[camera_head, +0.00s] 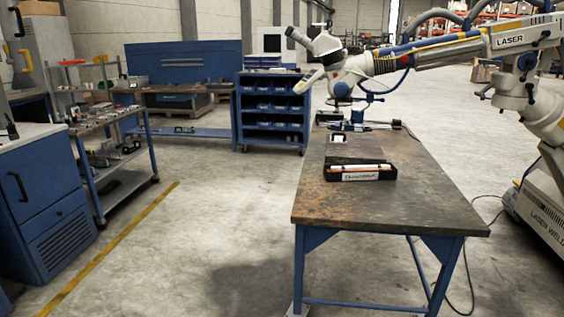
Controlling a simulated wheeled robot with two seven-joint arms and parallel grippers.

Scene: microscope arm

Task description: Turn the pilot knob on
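A white laser-welder arm (515,38) marked "LASER" reaches in from the right over the workbench. At its left end is a microscope-like head (326,46) with dark eyepieces, above the far end of the bench. The welder's white base (545,205) stands on the floor at the right edge. I cannot pick out a pilot knob; any knob on the arm or base is too small to tell. Neither of my grippers shows in this view.
The workbench (390,222) has a dark worn top and blue legs; its near part is bare. A black tray (360,176) lies on it. A blue cabinet (45,190) and a cart (120,165) stand left. Open floor (215,235) lies between. A cable (470,285) runs right of the bench.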

